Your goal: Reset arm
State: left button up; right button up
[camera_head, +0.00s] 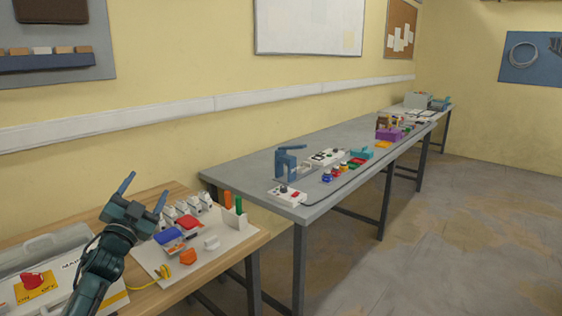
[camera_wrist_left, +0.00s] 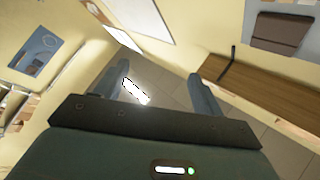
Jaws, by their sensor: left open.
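My left gripper (camera_head: 143,195) is raised at the left of the head view, above the wooden table (camera_head: 262,238). Its two blue fingers are spread apart with nothing between them. In the left wrist view the open fingers (camera_wrist_left: 160,85) also show apart and empty, with wall and floor beyond. My right gripper is in neither view.
A white board (camera_head: 235,235) on the wooden table holds blue, red and orange parts. A box with a red switch (camera_head: 33,281) stands at the left. A long grey table (camera_head: 330,190) with several devices runs along the wall. Floor at right is clear.

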pick_arm(q)
jog(key=a+f+n+g+y, duration=0.3)
jog(key=f+n+g+y, duration=0.15)
jog(key=f+n, duration=0.4)
jog(key=s+d+f+m+g+h, duration=0.1)
jog(key=s+d+f, duration=0.25)
jog(key=f, duration=0.35)
jog(key=s+d+f+m+g+h, duration=0.1)
jog(key=s+d+f+m+g, duration=0.15)
jog(key=s+f, duration=0.35)
jog(key=s+d+f+g+h, duration=0.1)
jog(key=s+d+f, duration=0.3)
jog(key=s, duration=0.5)
jog(key=s+d+f+n+g+h, duration=0.1)
jog(key=s+d+f, duration=0.3)
jog(key=s, duration=0.6)
jog(key=s+d+f+g+h, duration=0.1)
jog(key=s+d+f, duration=0.4)
jog(key=s, duration=0.5)
jog(key=shift+d+n+g, duration=0.3)
jog(key=shift+d, duration=0.45)
jog(key=shift+h, duration=0.25)
